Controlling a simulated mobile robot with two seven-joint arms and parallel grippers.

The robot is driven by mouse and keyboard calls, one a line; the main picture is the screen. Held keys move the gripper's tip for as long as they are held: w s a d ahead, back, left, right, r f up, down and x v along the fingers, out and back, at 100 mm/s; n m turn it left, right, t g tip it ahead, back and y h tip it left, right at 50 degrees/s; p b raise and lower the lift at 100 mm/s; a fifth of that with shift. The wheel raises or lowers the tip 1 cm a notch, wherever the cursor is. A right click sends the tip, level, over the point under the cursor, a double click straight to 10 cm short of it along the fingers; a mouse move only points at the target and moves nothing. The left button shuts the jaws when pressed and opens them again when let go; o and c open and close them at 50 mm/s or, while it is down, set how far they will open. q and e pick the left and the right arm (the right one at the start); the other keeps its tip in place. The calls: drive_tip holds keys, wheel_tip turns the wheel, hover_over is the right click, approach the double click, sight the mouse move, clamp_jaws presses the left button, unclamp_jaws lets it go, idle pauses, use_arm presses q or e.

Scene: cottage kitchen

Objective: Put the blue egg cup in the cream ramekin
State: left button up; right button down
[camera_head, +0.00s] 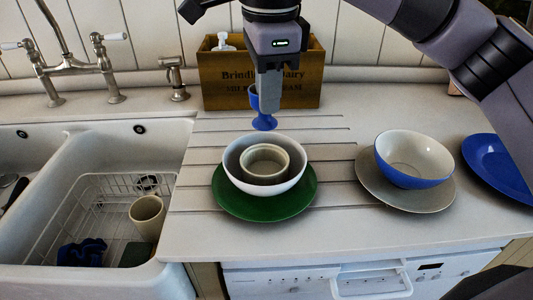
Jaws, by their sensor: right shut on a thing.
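My right gripper (268,92) points down in the upper middle of the head view. It is shut on the blue egg cup (264,122) and holds it upright, behind and above the bowls. The cream ramekin (265,163) sits inside a white bowl (235,165), which stands on a green plate (262,207) on the grooved drainer. The inside of the ramekin looks empty. My left gripper is not in view.
A blue bowl (415,160) stands on a beige plate (405,203) to the right, with a blue plate (500,170) beyond. A wooden crate (220,85) stands at the back. The sink holds a wire rack (85,205) with a beige cup (148,215).

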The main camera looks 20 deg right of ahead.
wheel_tip(320, 180, down, 10)
drive_tip(key=shift+f, duration=0.25)
idle(0.3)
drive_tip(key=shift+f, duration=0.35)
drive_tip(key=c, duration=1.2)
unclamp_jaws()
drive_tip(key=shift+c, duration=0.2)
drive_tip(key=shift+r, duration=0.1)
drive_tip(key=shift+r+p, duration=0.3)
drive_tip(key=shift+r, duration=0.2)
wheel_tip(320, 180, up, 12)
drive_tip(key=s, duration=0.1)
drive_tip(key=shift+s+a+f, duration=0.15)
drive_tip(key=shift+f, duration=0.1)
